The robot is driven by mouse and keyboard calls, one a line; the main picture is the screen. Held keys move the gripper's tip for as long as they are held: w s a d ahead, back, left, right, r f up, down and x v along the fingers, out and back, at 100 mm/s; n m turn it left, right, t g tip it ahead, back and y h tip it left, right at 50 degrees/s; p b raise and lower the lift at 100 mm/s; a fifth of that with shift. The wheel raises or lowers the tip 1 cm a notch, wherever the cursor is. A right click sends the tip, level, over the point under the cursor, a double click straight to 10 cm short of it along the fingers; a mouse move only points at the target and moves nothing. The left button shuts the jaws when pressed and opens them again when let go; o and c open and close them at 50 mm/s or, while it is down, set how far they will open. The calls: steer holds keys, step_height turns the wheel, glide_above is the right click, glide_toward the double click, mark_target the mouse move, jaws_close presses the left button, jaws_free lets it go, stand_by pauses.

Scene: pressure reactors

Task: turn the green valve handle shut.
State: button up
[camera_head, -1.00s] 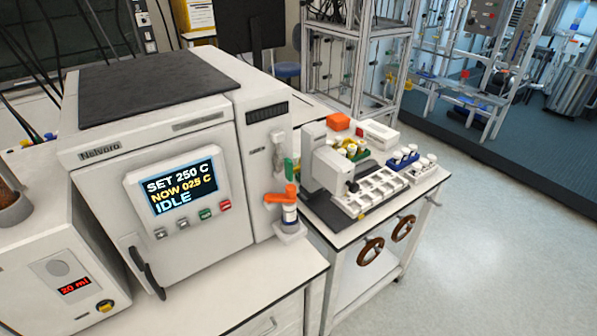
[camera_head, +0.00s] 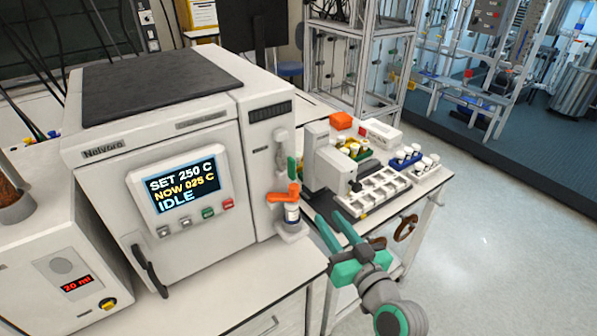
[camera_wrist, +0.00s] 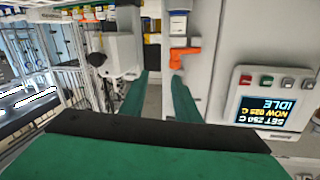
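The green valve handle (camera_head: 292,167) stands upright on the right side of the white Nelvora reactor, just above an orange handle (camera_head: 283,196).
The reactor (camera_head: 200,110) has a screen (camera_head: 183,190) reading SET 250 C, NOW 025 C, IDLE. A small white bottle (camera_head: 291,213) sits under the orange handle. Right of it, a bench holds a white instrument (camera_head: 318,160) and vial racks (camera_head: 405,160). Floor at right is clear.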

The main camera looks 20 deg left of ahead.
mark_target(294, 170)
step_height(294, 170, up, 9)
steer(key=a+n+g+y, duration=0.2)
steer(key=a+n+y, duration=0.1)
steer(key=n, duration=0.1)
steer(key=x, duration=0.9)
steer(key=shift+w+a+f, duration=0.25)
steer(key=shift+a+f, duration=0.1)
steer(key=shift+c, duration=0.6)
jaws_close()
